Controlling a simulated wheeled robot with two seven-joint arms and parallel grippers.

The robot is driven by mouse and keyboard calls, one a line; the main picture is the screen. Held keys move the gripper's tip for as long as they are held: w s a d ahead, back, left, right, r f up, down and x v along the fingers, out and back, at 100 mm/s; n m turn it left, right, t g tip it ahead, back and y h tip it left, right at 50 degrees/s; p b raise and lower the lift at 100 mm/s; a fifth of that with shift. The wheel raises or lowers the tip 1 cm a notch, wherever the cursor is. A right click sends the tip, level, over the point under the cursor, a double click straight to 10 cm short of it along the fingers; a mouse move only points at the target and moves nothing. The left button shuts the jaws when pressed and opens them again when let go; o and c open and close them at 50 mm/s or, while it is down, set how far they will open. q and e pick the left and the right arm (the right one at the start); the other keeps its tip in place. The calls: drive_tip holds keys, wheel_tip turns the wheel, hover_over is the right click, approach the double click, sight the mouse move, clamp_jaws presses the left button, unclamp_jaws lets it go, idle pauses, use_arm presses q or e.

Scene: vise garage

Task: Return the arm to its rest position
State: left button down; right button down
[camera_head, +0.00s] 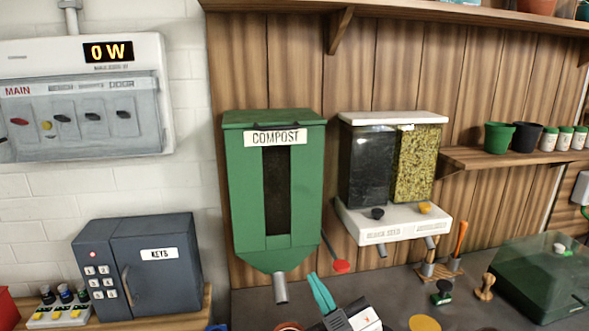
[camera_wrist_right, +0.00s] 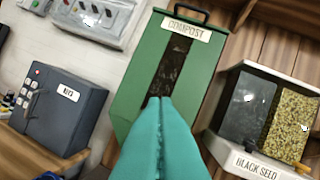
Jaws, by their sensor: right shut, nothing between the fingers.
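My right gripper (camera_head: 320,292) has teal fingers and shows at the bottom middle of the head view, just right of the compost spout. In the right wrist view its fingers (camera_wrist_right: 162,110) are pressed together with nothing between them, in front of the green compost dispenser (camera_wrist_right: 190,65). The compost dispenser (camera_head: 236,200) hangs on the wood wall, with a dark window and a grey spout (camera_head: 280,288) below. My left gripper is not in either view.
A seed dispenser (camera_head: 395,219) hangs right of the compost one. A key safe (camera_head: 175,265) and breaker panel (camera_head: 80,95) are at left. A red-ended lever (camera_head: 341,267) sticks out near my gripper. A green lidded box (camera_head: 540,285) stands at right on the dark bench (camera_head: 390,290).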

drive_tip(key=s+d+f+m+g+h, duration=0.3)
drive_tip(key=d+f+m+g+h, duration=0.25)
drive_tip(key=f, duration=0.65)
drive_tip(key=s+d+f+m+g+h, duration=0.1)
drive_tip(key=s+d+f+g, duration=0.45)
drive_tip(key=s+f, duration=0.4)
drive_tip(key=s+d+f+m+g+h, duration=0.15)
drive_tip(key=s+d+f+g, duration=0.45)
drive_tip(key=s, duration=0.7)
wheel_tip(320, 180, down, 25)
drive_tip(key=s+d+f+n+g, duration=0.1)
drive_tip(key=s+d+f, duration=0.1)
drive_tip(key=s+f, duration=1.5)
drive_tip(key=shift+s+d+f+h, duration=0.25)
drive_tip(key=shift+s+f+h, duration=0.1)
drive_tip(key=shift+f, duration=0.35)
